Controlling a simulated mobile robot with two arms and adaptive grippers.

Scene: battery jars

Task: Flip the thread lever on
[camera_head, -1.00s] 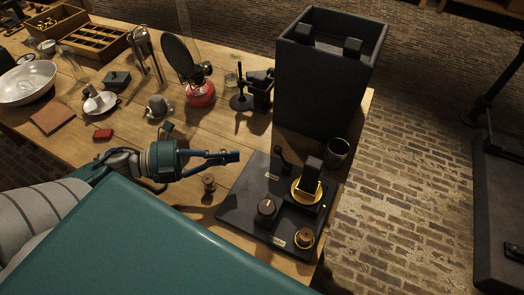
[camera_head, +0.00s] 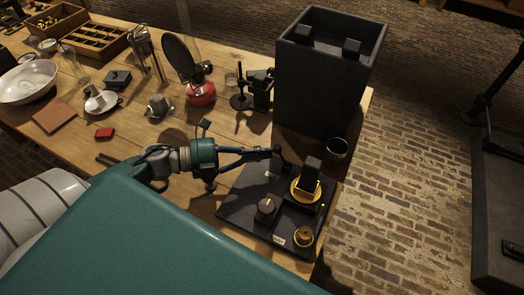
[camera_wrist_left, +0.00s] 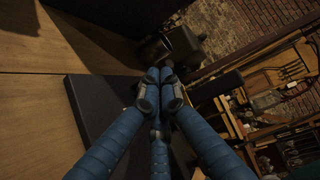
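A black lever (camera_head: 284,165) with a knob stands at the back left of a dark square base plate (camera_head: 240,207), in the head view. My left gripper (camera_head: 275,153) reaches in from the left with its fingertips at the lever's upper end; they partly cover it, and I cannot tell whether they touch. In the left wrist view the blue fingers (camera_wrist_left: 158,76) come together at their tips, with nothing clearly seen between them. The lever cannot be made out there. My right gripper is not in view.
The plate also carries a dial knob (camera_head: 266,208), a black block on a yellow ring (camera_head: 306,192) and a small brass knob (camera_head: 304,236). A tall black box (camera_head: 322,85) and a dark cup (camera_head: 337,149) stand behind. A red-based burner (camera_head: 201,93) stands further left.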

